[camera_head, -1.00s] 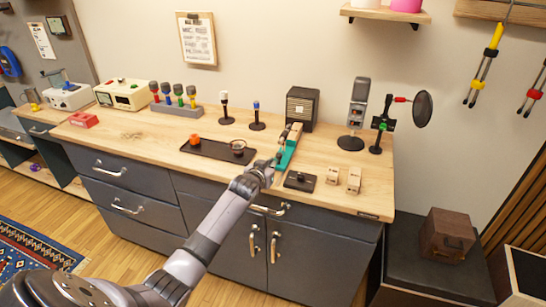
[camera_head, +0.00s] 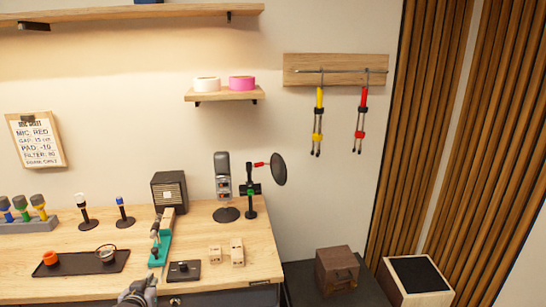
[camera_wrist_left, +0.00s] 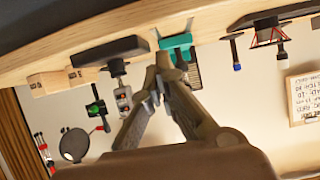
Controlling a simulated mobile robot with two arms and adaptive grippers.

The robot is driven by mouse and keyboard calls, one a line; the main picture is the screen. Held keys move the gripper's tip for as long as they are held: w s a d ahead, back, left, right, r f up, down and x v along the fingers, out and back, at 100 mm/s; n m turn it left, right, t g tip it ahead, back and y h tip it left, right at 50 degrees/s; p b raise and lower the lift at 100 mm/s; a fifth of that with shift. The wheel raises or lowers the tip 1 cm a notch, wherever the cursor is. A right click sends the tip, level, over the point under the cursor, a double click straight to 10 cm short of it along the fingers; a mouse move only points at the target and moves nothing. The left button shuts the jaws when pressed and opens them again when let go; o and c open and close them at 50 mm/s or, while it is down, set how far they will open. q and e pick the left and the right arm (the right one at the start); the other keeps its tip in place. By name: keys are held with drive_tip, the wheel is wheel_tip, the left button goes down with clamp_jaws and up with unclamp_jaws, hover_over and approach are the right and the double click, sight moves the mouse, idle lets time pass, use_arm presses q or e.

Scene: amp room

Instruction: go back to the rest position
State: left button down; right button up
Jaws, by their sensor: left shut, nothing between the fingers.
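My left gripper (camera_head: 146,281) shows at the bottom edge of the head view, just in front of the bench's front edge. It is shut and empty. In the left wrist view its two fingers (camera_wrist_left: 164,64) meet at the tips, near the bench edge and a teal stand (camera_wrist_left: 177,42). The teal stand (camera_head: 159,248) also shows in the head view, beyond the gripper, with a tool-like object lying along it. I cannot tell from these views how far the fingertips are from the bench. My right gripper is not in view.
The wooden bench (camera_head: 215,280) holds a black tray (camera_head: 72,266), a dark flat block (camera_head: 184,271), small wooden blocks (camera_head: 237,252), a speaker box (camera_head: 170,192) and a large microphone (camera_head: 224,185). A brown box (camera_head: 337,269) stands at right. The wall right of the bench is clear low down.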

use_arm(q)
drive_tip(key=s+d+f+m+g+h, duration=0.1)
drive_tip(key=s+d+f+g, duration=0.15)
drive_tip(key=s+d, duration=0.4)
drive_tip(key=s+d+f+m+g+h, duration=0.15)
drive_tip(key=s+d+f, duration=0.25)
drive_tip(key=s, duration=0.5)
drive_tip(key=s+d+r+m+g, duration=0.1)
drive_tip(key=s+d+g, duration=0.25)
drive_tip(key=s, duration=0.85)
drive_tip(key=s+d+r+m+g, duration=0.15)
drive_tip(key=s+d, duration=0.35)
drive_tip(key=s, duration=0.7)
wheel_tip(320, 180, down, 28)
drive_tip(key=f+g+b, duration=0.1)
drive_tip(key=g+b, duration=0.1)
drive_tip(key=b, duration=0.1)
drive_tip(key=s+a+f+b, duration=0.1)
drive_tip(key=s+a+f, duration=0.2)
drive_tip(key=s+f, duration=1.4)
drive_tip(key=shift+s+f+n+g, duration=0.2)
drive_tip(key=shift+n+g, duration=0.1)
drive_tip(key=shift+g, duration=0.1)
